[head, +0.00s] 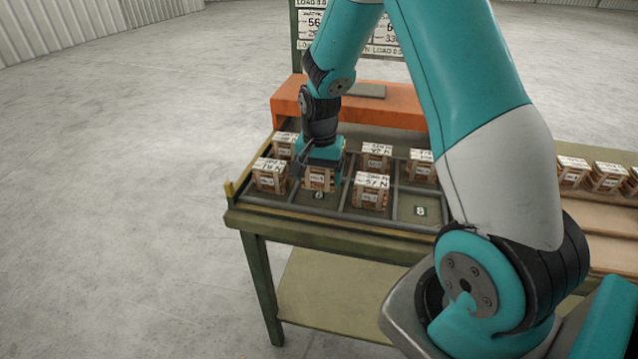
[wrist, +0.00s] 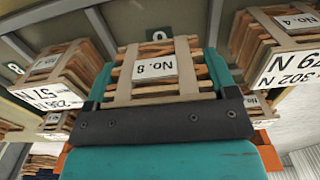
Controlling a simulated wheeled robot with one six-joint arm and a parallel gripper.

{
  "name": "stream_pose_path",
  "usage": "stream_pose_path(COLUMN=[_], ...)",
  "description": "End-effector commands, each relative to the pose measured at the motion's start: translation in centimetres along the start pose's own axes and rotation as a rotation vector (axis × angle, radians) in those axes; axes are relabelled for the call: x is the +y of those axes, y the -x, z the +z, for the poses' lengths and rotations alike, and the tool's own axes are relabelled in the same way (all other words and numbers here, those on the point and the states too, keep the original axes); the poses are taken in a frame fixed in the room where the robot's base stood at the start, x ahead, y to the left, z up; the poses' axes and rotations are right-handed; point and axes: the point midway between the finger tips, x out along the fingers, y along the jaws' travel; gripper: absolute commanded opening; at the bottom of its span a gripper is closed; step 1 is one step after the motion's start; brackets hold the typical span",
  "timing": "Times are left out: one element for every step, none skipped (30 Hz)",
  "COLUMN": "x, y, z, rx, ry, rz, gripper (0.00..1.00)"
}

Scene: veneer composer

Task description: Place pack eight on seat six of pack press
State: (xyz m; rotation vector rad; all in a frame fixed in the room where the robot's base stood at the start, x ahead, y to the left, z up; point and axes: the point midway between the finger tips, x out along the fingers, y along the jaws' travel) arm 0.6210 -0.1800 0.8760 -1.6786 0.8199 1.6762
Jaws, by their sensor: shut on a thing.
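Pack eight (wrist: 155,66), a slatted wooden block with a "No. 8" label, is between the teal fingers of my gripper (head: 319,163). My gripper is shut on it from above. In the head view the pack (head: 318,180) hangs upright, low over seat six (head: 318,195) in the front row of the pack press (head: 290,211). The seat's number plate shows in front of the pack. Whether the pack touches the seat floor cannot be told.
A pack (head: 270,176) stands left of seat six and another (head: 371,190) right of it, both close. Packs also stand in the back row. Seat eight (head: 420,210) is empty. Several packs (head: 607,177) stand on the right-hand bench. An orange beam (head: 400,112) lies behind.

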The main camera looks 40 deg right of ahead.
Motion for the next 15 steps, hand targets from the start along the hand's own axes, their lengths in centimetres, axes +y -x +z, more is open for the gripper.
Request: stream_pose_path(x=[0.0, 0.0, 0.0, 0.0, 0.0, 0.0, 0.0, -0.1, -0.1, -0.1, -0.1, -0.1, -0.1, -0.1, 0.0], y=[-0.9, -1.4, -2.0, -2.4, -2.6, -2.8, -2.8, -2.8, -2.8, -2.8, -2.7, -2.8, -2.8, -2.9, -3.1], z=[0.1, 0.1, 0.1, 0.1, 0.1, 0.1, 0.1, 0.1, 0.1, 0.1, 0.1, 0.1, 0.1, 0.1, 0.1], rx=[-0.003, -0.004, -0.004, -0.003, -0.002, -0.002, -0.001, 0.0, 0.0, 0.0, 0.0, 0.0, 0.0, -0.001, -0.001], ry=[0.0, 0.001, 0.001, 0.001, 0.001, 0.001, 0.001, 0.001, 0.001, 0.001, 0.001, 0.001, 0.001, 0.001, 0.001], rz=[0.003, 0.003, 0.003, 0.002, 0.002, 0.001, 0.001, 0.0, 0.0, 0.0, 0.0, 0.0, 0.0, 0.0, 0.001], gripper=[0.51, 0.51, 0.51, 0.51, 0.51, 0.51, 0.51, 0.51, 0.51, 0.51, 0.51, 0.51, 0.51, 0.51, 0.51])
